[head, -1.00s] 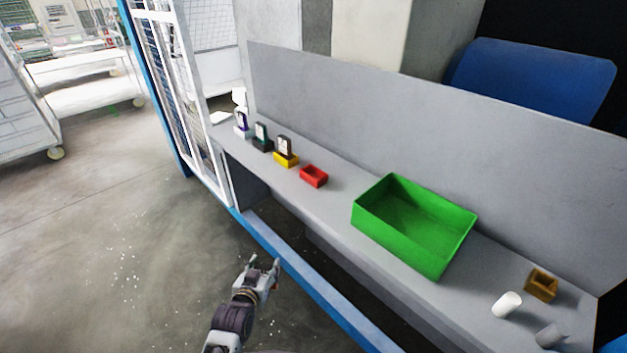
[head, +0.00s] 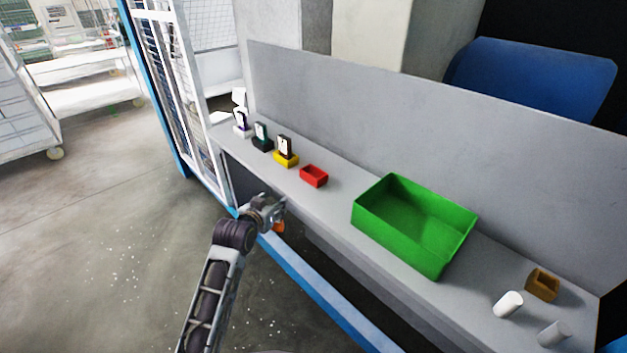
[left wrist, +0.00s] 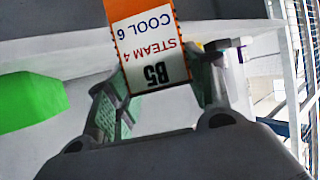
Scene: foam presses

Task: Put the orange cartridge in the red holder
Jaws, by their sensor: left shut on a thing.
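The orange cartridge (head: 279,227) is in my left gripper (head: 274,209), in front of the shelf's front edge in the head view. In the left wrist view the cartridge (left wrist: 150,45) sits between the two fingers. It has an orange edge and a white label reading "STEAM 4 COOL 6" and "B5", upside down. The red holder (head: 314,177) stands empty on the grey shelf, up and to the right of my left gripper and apart from it. The holder cannot be made out in the left wrist view. My right gripper is not in view.

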